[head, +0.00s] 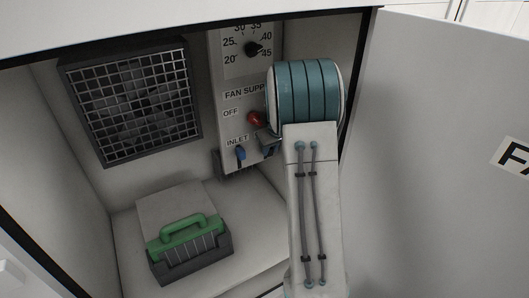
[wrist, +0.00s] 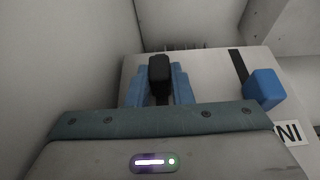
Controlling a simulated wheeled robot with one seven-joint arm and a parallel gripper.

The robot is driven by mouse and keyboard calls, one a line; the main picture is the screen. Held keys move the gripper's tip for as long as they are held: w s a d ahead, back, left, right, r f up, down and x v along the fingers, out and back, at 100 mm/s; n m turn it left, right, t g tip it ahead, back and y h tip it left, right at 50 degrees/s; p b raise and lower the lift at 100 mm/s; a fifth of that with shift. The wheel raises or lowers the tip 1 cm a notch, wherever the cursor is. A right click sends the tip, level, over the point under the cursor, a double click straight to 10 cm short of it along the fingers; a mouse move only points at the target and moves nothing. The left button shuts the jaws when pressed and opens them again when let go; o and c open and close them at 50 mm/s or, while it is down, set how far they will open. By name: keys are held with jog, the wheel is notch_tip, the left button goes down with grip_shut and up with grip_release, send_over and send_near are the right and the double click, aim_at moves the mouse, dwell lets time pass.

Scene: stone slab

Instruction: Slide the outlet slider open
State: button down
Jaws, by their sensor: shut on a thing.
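The outlet slider's label is hidden in the head view behind my arm. In the wrist view, a black knob (wrist: 159,68), which I take as the outlet slider, stands between the blue fingers of my gripper (wrist: 160,86). The fingers are shut on it, one on each side. A dark strip shows just below the knob. In the head view my gripper (head: 268,143) is at the lower right of the control panel (head: 233,98), mostly covered by my own wrist. The blue inlet slider (head: 240,153) is to its left; it also shows in the wrist view (wrist: 264,88), apart from my fingers.
A red knob (head: 256,118) sits just above my gripper, and a black dial (head: 253,49) is higher up. A fan grille (head: 132,100) is on the back wall. A green-handled filter box (head: 189,250) lies below. The open cabinet door (head: 440,150) stands at right.

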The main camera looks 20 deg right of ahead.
jog(key=c, duration=1.3)
grip_release()
jog(key=shift+d, duration=0.1)
jog(key=shift+s, duration=0.1)
jog(key=b+v, duration=0.2)
jog(key=v, duration=1.1)
jog(key=shift+s+r+b, duration=0.15)
jog(key=shift+r+b, duration=0.2)
jog(key=shift+b, duration=0.05)
